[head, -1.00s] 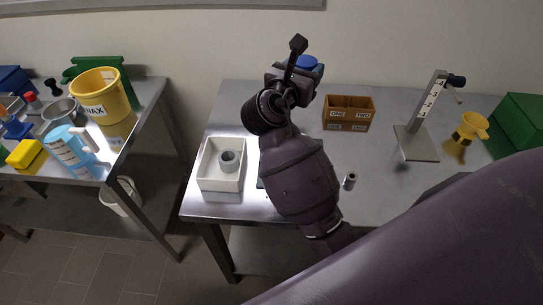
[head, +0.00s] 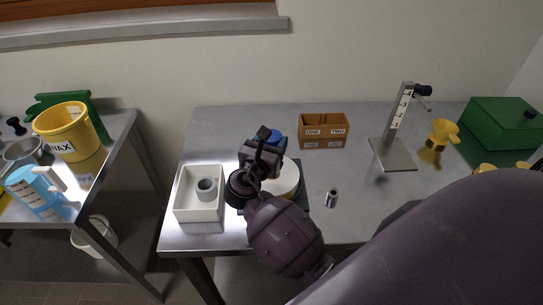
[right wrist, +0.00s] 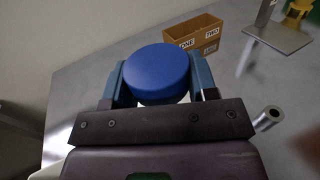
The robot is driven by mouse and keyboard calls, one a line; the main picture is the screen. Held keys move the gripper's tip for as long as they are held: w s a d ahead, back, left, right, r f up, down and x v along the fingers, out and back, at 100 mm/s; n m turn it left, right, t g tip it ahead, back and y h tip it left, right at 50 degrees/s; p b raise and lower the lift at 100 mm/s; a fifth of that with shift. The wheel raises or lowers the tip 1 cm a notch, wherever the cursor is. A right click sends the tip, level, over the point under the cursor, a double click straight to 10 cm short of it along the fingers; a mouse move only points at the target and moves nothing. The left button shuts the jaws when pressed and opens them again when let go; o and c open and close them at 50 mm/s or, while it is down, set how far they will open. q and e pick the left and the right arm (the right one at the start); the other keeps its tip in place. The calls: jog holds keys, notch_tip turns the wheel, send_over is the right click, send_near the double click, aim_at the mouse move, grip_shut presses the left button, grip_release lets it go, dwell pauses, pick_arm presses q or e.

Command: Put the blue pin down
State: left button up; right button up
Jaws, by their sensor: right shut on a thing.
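The blue pin shows its round blue top in the right wrist view (right wrist: 157,74), between the two fingers of my right gripper (right wrist: 160,88). My right gripper is shut on it. In the head view, a bit of the blue pin (head: 278,137) shows behind my dark right gripper (head: 266,146), over the left part of the steel table (head: 370,205). The pin's lower part is hidden, so I cannot tell whether it touches anything. My left gripper is in neither view.
A white tray (head: 180,211) with a grey ring (head: 206,189) stands left of my wrist. A white round thing (head: 288,181) on a dark base is partly behind it. A wooden box (head: 324,142), a metal cylinder (head: 331,198) and a scale stand (head: 392,155) stand to the right.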

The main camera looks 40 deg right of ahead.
jog(key=shift+f+b, duration=0.35)
jog(key=shift+f, duration=1.95)
jog(key=shift+f, duration=0.6)
jog(key=o, duration=0.9)
jog(key=shift+r, duration=0.15)
jog(key=shift+r, duration=0.3)
jog(key=shift+s+a+r, duration=0.15)
jog(key=shift+a, duration=0.15)
jog(key=v, duration=1.1)
jog(key=shift+b, duration=0.35)
jog(key=shift+s+a, duration=0.15)
